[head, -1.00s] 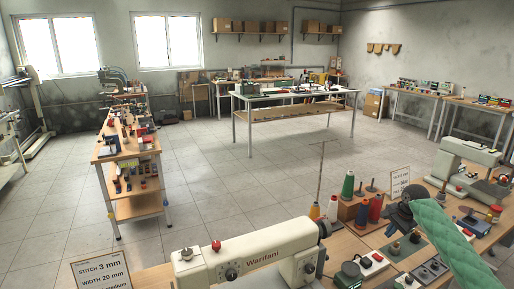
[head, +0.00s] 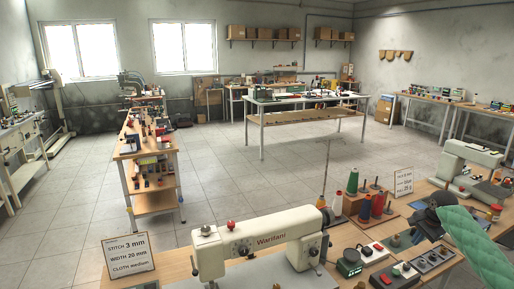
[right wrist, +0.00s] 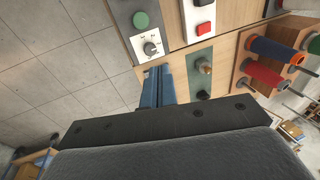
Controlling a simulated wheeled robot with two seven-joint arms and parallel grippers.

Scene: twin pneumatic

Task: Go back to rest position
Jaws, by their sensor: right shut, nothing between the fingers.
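My right arm comes in from the lower right in the head view with a green sleeve. Its dark gripper (head: 420,231) is over the bench on the right, near the control boxes. In the right wrist view the two blue fingers (right wrist: 157,85) are together with nothing between them. They are above the bench edge, beside a green plate with knobs (right wrist: 203,75). My left arm and gripper are not in view.
A cream sewing machine (head: 262,245) stands in front, with a settings card (head: 128,256) at its left. Thread spools (head: 378,206) and a second machine (head: 470,165) are near my right arm. The tiled floor (head: 240,185) beyond is clear.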

